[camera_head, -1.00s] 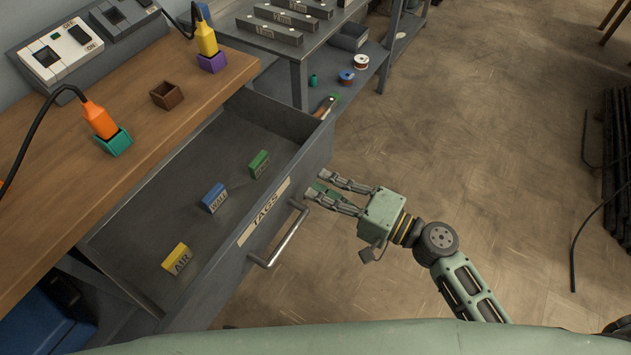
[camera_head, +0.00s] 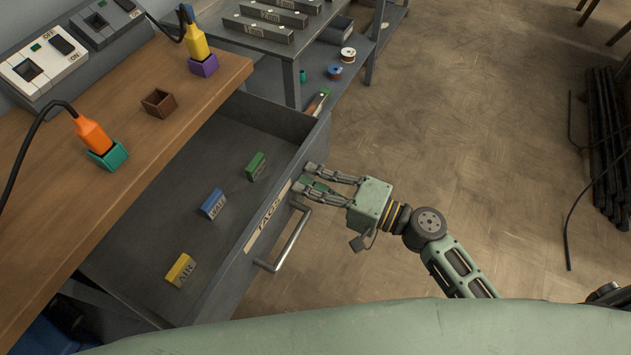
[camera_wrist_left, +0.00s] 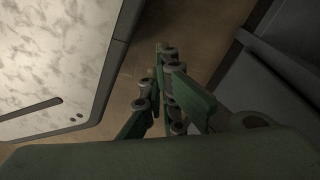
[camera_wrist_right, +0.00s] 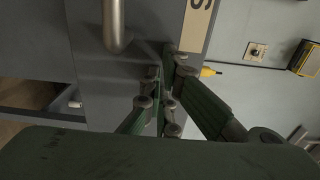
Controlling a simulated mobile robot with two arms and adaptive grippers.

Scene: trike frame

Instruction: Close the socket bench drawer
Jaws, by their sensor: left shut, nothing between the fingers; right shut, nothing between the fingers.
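The grey drawer (camera_head: 222,262) labelled TAGS is pulled open below the wooden bench top (camera_head: 150,115). Its bar handle (camera_head: 288,240) is on the front panel, and it also shows in the right wrist view (camera_wrist_right: 115,28). Inside lie a yellow AIR tag (camera_head: 180,270), a blue tag (camera_head: 213,203) and a green tag (camera_head: 256,166). My right gripper (camera_head: 305,180) is shut and empty, its fingertips at the drawer front beyond the handle's far end; whether they touch it I cannot tell. My left gripper (camera_wrist_left: 162,60) is shut and empty, outside the head view.
An orange plug (camera_head: 93,135) in a teal socket, a yellow plug (camera_head: 196,42) in a purple one and a brown empty box (camera_head: 159,103) stand on the bench. A grey shelf unit (camera_head: 290,70) stands beyond the drawer.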

